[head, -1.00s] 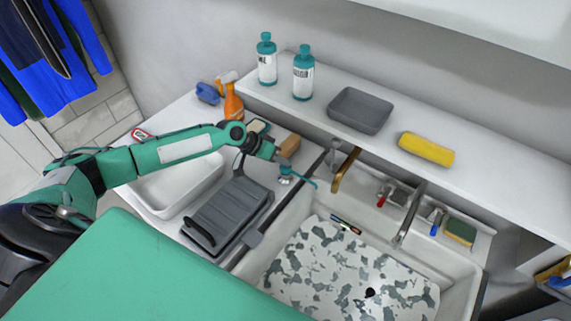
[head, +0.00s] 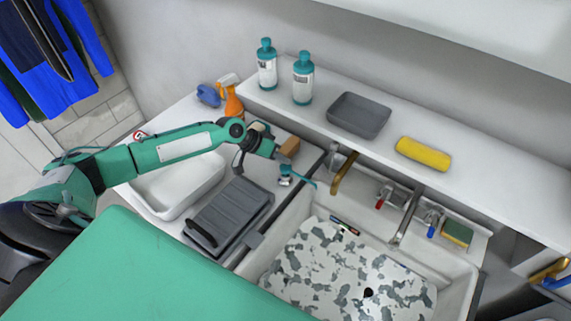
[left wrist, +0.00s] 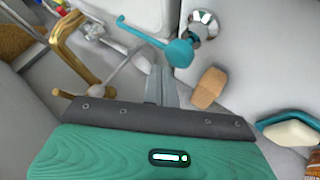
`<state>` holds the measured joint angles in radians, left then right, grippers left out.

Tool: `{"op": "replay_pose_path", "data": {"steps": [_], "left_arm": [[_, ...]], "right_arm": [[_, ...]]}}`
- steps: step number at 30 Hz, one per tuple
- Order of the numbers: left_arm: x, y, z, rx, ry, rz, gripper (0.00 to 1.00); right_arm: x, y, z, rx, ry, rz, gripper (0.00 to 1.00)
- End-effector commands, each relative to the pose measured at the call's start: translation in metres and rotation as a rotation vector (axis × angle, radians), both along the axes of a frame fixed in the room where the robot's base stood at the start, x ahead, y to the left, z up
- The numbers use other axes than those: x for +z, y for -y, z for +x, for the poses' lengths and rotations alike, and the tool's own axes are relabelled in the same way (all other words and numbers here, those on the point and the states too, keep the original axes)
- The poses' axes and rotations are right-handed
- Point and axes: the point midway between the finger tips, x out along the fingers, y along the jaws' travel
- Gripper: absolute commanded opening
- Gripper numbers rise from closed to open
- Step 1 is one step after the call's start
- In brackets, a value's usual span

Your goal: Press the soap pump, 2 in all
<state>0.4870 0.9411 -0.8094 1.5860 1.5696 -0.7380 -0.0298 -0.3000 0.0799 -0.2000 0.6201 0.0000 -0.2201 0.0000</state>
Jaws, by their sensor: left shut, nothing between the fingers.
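The soap pump (head: 286,173) stands on the counter at the sink's left edge. It has a teal head and a thin teal spout pointing right toward the sink. My left gripper (head: 282,160) is shut and empty, just above and beside the pump head. In the left wrist view its fingertips (left wrist: 161,84) are close to the head; I cannot tell whether they touch it. My right gripper is not in view.
A brown block (head: 289,147) stands close behind the pump. A brass tap (head: 344,173) is to its right over the sink (head: 459,280). A grey ribbed case (head: 229,213) and a white tub (head: 176,190) lie on the counter. Two teal-capped bottles (head: 267,71) (head: 303,87) stand on the shelf.

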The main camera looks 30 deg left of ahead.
Motion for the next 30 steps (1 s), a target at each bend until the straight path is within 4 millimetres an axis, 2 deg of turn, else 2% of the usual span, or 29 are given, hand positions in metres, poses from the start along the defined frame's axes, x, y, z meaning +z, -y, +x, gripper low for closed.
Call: {"op": "replay_pose_path", "data": {"steps": [8,23,30], "left_arm": [[0.002,0.0,0.0,0.0,0.001,0.0,0.0],[0.048,0.0,0.0,0.0,0.001,0.0,0.0],[0.05,0.0,0.0,0.0,0.001,0.0,0.0]], "right_arm": [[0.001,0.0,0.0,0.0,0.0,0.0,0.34],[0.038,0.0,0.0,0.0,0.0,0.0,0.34],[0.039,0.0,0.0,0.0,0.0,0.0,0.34]]}}
